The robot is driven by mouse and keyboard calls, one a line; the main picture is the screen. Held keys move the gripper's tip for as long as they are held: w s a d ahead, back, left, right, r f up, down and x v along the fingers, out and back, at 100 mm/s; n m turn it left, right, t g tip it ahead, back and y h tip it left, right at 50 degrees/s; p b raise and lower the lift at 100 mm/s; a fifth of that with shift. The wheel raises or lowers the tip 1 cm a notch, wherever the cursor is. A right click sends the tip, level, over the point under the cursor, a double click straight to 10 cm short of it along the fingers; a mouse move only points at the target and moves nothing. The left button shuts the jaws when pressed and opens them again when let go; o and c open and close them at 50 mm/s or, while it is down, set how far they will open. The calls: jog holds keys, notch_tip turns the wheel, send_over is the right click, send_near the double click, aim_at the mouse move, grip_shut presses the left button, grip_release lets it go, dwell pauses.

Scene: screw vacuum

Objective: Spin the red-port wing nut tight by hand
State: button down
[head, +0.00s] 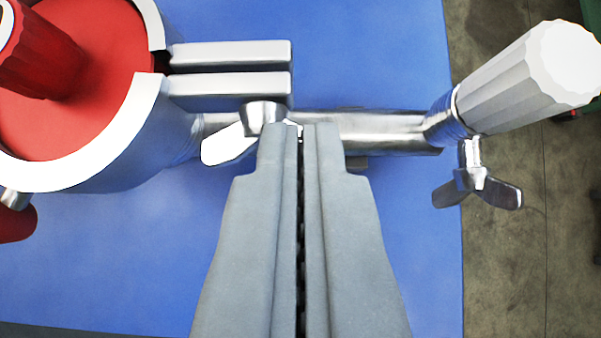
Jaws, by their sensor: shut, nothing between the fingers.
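The red port (110,95) is at the upper left, a red disc inside a silver clamp ring (150,120) with a red ribbed knob on it. The clamp's two flat lugs (230,70) point right with a narrow gap between them. The red-port wing nut (225,146) sits just below the lugs; one pale wing shows to the left, and the rest is hidden behind my fingertips. My gripper (300,130) is shut and empty, its fingertips overlapping the nut's right side in the picture. I cannot tell whether they touch it.
A silver pipe (385,130) runs right from behind my fingertips to a fitting with a pale ribbed knob (520,80). A second wing nut (478,185) hangs below it. The blue surface (130,260) is clear at lower left; grey floor (520,280) lies right.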

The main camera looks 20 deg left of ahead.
jog(key=shift+d+f, duration=0.1)
jog(key=f+m+y, duration=0.1)
jog(key=m+y, duration=0.1)
jog(key=y, duration=0.1)
jog(key=d+f+m+y, duration=0.1)
jog(key=m+y, duration=0.1)
jog(key=y, duration=0.1)
jog(key=f+m+g+y, duration=0.1)
jog(key=m+y, duration=0.1)
jog(key=y, duration=0.1)
jog(key=shift+w+d+f+y, duration=0.15)
jog(key=shift+w+d+y, duration=0.15)
jog(key=shift+d, duration=0.1)
dwell(0.4)
jog(key=shift+f, duration=0.1)
dwell(0.5)
jog(key=shift+w+d, duration=0.1)
